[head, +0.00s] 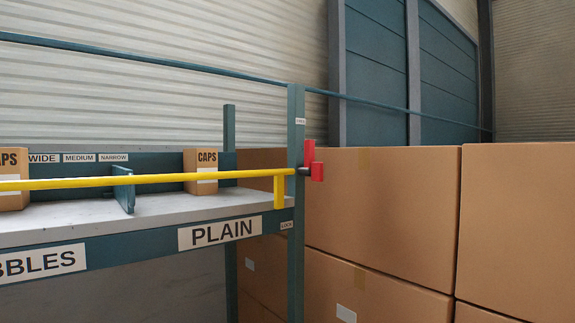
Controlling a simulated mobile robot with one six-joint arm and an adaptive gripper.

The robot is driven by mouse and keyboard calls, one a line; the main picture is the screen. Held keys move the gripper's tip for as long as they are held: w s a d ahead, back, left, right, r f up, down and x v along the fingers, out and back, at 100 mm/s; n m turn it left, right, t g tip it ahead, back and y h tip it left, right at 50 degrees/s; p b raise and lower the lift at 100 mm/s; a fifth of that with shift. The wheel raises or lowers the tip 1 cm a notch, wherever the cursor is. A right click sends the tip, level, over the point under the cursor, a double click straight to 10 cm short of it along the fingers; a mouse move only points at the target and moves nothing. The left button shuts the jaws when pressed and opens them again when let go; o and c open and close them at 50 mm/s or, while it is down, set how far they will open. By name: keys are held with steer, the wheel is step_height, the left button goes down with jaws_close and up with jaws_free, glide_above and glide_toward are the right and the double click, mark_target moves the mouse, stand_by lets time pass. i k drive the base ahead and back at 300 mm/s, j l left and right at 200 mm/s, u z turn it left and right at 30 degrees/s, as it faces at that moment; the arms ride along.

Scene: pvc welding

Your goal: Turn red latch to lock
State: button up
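The red latch (317,170) sits on the right side of the teal rack post (297,215) in the head view. Its tall red part stands upright against the post, with a shorter red block at its lower right and a dark pivot beside it. A yellow bar (150,180) runs across the front of the shelf to the post, with a short yellow piece (279,191) hanging down near its right end. Small labels are on the post above the latch and beside it below the bar; their text is too small to read surely. My gripper is not in view.
The grey shelf (160,209) carries a CAPS box (201,171), another box at the left edge and a teal divider (124,190). Large cardboard boxes (380,215) are stacked right of the post, close behind the latch. A teal rail crosses above.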

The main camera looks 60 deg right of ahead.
mark_target(311, 168)
steer(key=z, duration=1.95)
steer(key=i+j, duration=0.05)
